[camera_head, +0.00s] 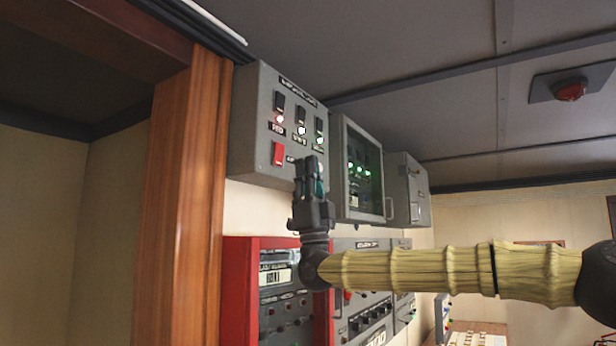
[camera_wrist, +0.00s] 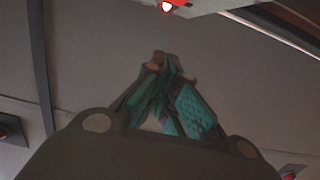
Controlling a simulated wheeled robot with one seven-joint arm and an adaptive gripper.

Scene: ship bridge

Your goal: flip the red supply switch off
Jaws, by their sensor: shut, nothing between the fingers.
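A grey switch box (camera_head: 250,130) is mounted high on the wall in the head view. A red rocker switch (camera_head: 278,153) sits at the lower left of its face. Above it are black switches (camera_head: 279,102) with lamps, the left one over a label reading RED; the lamps glow reddish, white and green. My gripper (camera_head: 309,163) is shut and empty, pointing up in front of the box's lower right part, just right of the red switch. It partly hides the label beside that switch. I cannot tell whether it touches the box. The wrist view shows the closed fingertips (camera_wrist: 160,60).
Right of the box hang a glass-fronted cabinet (camera_head: 361,170) with green lights and a smaller grey box (camera_head: 408,188). A red-framed panel (camera_head: 240,290) is below. A wooden post (camera_head: 183,190) stands left. A red ceiling lamp (camera_head: 570,91) is at the far right.

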